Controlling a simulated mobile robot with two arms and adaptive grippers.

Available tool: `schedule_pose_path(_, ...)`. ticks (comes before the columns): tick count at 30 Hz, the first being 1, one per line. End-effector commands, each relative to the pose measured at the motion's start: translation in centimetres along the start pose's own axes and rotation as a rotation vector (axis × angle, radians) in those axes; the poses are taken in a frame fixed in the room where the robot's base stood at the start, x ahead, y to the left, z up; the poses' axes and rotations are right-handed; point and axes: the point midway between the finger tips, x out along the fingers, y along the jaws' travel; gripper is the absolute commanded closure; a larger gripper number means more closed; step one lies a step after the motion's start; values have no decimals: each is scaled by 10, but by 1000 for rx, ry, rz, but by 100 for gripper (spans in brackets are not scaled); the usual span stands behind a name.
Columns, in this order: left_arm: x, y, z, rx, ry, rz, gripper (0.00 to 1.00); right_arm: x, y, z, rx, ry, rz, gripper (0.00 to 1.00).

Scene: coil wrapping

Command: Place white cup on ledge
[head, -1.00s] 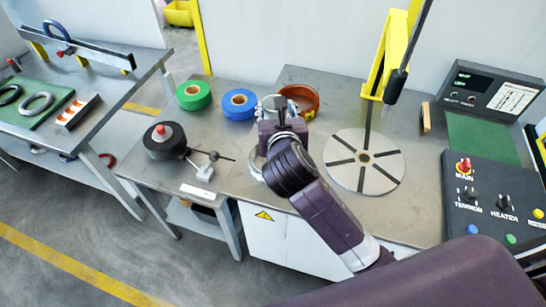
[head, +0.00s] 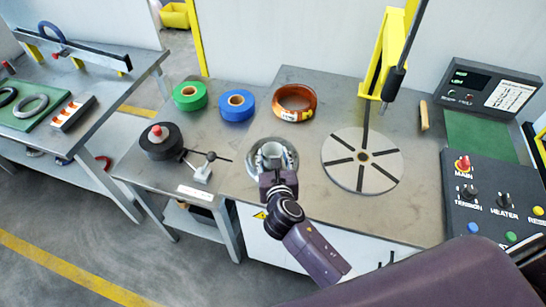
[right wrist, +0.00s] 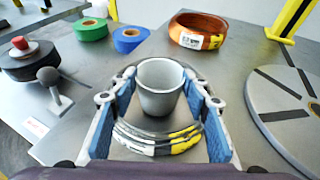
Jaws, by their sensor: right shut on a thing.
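The white cup (right wrist: 160,90), greyish and open at the top, is upright between the fingers of my right gripper (right wrist: 159,80) in the right wrist view. My right gripper is shut on it. In the head view the cup (head: 272,152) shows at the tip of my right gripper (head: 273,164), over the bench's front part. A silvery wire coil (right wrist: 155,145) with yellow and black bands surrounds the cup in the picture. I cannot tell whether the cup's base touches the bench. No separate ledge can be made out for certain. My left gripper is not in view.
The grey bench (head: 225,145) holds a green tape roll (head: 190,103), a blue tape roll (head: 236,114), a copper-coloured coil (head: 277,103) and a slotted round plate (head: 338,150). A black spool (head: 160,153) stands left. A control panel (head: 492,190) is at right.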

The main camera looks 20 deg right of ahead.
Motion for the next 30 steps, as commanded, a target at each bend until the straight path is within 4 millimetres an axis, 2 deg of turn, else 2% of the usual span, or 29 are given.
schedule_pose_path(12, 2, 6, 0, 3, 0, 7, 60, 3, 0, -6, 0, -1, 1, 81)
schedule_pose_path(13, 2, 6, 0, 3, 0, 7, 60, 3, 0, -6, 0, -1, 1, 56)
schedule_pose_path(17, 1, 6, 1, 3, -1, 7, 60, 2, 0, -6, 1, -1, 1, 41)
schedule_pose_path(26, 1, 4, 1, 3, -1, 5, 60, 2, 0, -4, 1, -2, 1, 39)
schedule_pose_path(30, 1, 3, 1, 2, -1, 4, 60, -5, 0, -4, -1, -1, 1, 39)
